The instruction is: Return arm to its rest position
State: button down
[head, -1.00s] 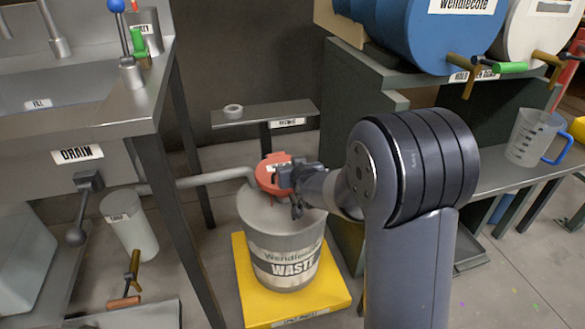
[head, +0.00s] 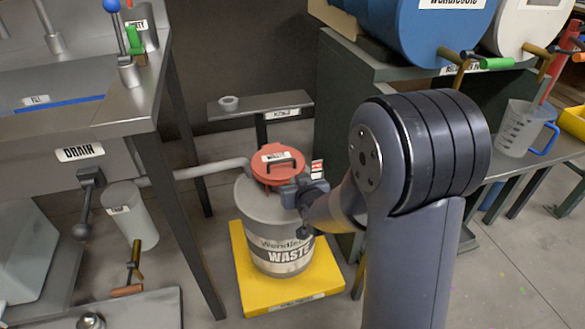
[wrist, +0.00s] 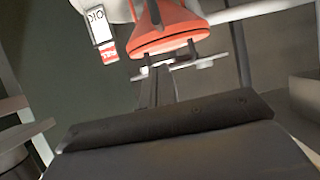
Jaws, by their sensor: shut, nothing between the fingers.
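My gripper (head: 300,212) is at the end of my arm, in front of the waste drum in the head view. Its fingers are partly hidden and look shut, with nothing seen held. The grey waste drum (head: 280,243) stands upright, labelled WASTE. A red lid piece (head: 277,165) with a dark handle sits on top of it, apart from my gripper. The same red lid (wrist: 165,27) shows at the top of the wrist view, beyond my gripper.
The drum stands on a yellow base (head: 318,280). A steel sink bench (head: 130,110) is on the left with a drain pipe. A rack with a blue barrel (head: 430,30) and a clear measuring jug (head: 518,128) is on the right. A small shelf (head: 275,103) stands behind.

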jog(key=shift+s+f, duration=0.2)
jog(key=shift+s, duration=0.1)
notch_tip(320, 180, up, 5)
jog(key=b, duration=0.1)
send_over(288, 176)
jog(key=shift+s+r, duration=0.1)
jog(key=shift+s, duration=0.15)
jog(key=f, duration=0.1)
jog(key=f+b, duration=0.1)
jog(key=shift+w+f, duration=0.25)
jog(key=shift+f, duration=0.5)
